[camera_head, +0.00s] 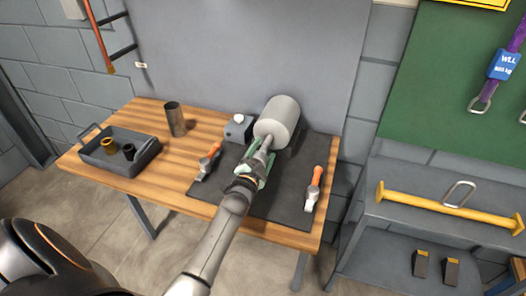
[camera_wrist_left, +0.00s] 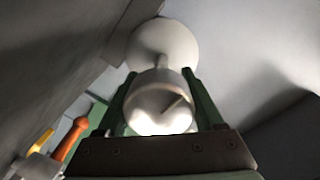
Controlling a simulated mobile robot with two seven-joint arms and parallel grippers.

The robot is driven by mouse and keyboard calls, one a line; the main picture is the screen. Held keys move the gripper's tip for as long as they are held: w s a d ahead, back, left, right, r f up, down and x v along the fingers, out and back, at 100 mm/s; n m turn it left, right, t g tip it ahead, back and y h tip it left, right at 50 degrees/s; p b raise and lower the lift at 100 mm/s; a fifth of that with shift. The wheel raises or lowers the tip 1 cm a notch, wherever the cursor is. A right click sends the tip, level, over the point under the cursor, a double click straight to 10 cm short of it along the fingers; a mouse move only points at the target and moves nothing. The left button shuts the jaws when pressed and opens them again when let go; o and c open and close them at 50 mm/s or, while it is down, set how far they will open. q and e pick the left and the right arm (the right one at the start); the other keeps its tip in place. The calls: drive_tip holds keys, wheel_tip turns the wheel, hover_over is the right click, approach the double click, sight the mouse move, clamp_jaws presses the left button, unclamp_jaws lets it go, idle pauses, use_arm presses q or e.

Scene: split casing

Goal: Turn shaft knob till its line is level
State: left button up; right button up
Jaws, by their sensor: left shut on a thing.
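The casing, a pale grey cylinder (camera_head: 280,115), lies on a dark mat at the back of the workbench, its shaft pointing toward me. My left gripper (camera_head: 259,166) reaches it from the front and is shut on the shaft knob (camera_wrist_left: 160,103) at the shaft's near end. In the left wrist view the green fingers stand on either side of the pale round knob. A dark line on the knob's face is slanted there, rising to the right. In the head view the gripper mostly hides the knob. My right gripper is not in view.
A small grey box (camera_head: 238,129) stands beside the casing. A grey tray (camera_head: 122,178) with rings and a metal cup (camera_head: 175,119) are at the left.

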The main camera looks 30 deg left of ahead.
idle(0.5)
use_arm(q)
drive_tip(key=o, duration=1.4)
drive_tip(key=shift+s, duration=0.1)
